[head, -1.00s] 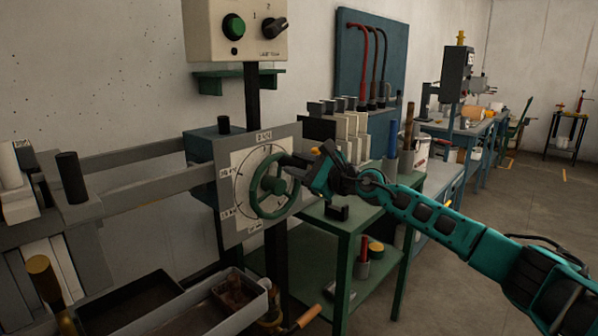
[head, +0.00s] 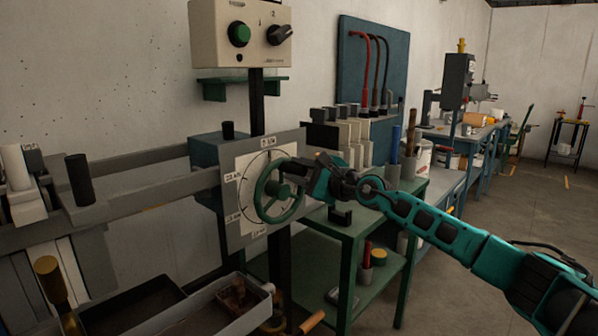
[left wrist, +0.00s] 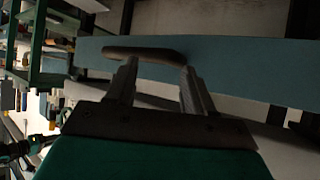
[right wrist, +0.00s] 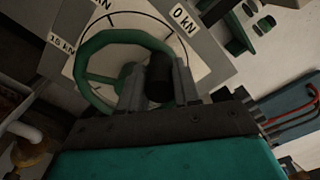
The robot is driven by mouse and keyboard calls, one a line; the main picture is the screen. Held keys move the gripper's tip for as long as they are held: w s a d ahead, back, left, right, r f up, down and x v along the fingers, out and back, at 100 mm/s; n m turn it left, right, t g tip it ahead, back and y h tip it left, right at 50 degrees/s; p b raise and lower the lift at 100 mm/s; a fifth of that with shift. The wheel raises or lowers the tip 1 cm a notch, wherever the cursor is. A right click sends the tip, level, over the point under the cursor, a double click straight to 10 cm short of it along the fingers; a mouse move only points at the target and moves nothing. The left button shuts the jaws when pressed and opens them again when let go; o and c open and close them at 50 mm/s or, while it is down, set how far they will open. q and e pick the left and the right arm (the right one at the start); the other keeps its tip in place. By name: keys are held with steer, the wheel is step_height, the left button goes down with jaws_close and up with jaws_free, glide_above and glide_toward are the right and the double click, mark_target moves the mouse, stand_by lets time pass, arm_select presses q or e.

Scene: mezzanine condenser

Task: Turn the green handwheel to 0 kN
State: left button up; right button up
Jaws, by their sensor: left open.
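The green handwheel (head: 265,212) sits in front of a white dial plate on the grey machine panel. In the right wrist view its green rim (right wrist: 97,47) fills the upper left, with a "0 kN" label to its upper right and another label at left. My right gripper (head: 287,165) is at the upper right of the wheel. In the right wrist view a dark cylindrical knob (right wrist: 158,77) of the wheel stands between its two fingers, which appear closed on it. My left gripper (left wrist: 158,75) is outside the head view. Its fingers are apart; a brown bar-like shape shows at their tips.
A control box (head: 222,48) with a green button hangs above the dial. A green table (head: 335,228) with several blocks stands just right of the wheel. A grey tray (head: 215,315) lies below it. Open floor is at the right.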

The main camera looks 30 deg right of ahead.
steer(key=o, duration=0.4)
steer(key=shift+s+d, duration=0.15)
steer(key=shift+s, duration=0.15)
steer(key=b+v, duration=0.3)
steer(key=v, duration=0.9)
steer(key=shift+b, duration=0.4)
steer(key=shift+s, duration=0.1)
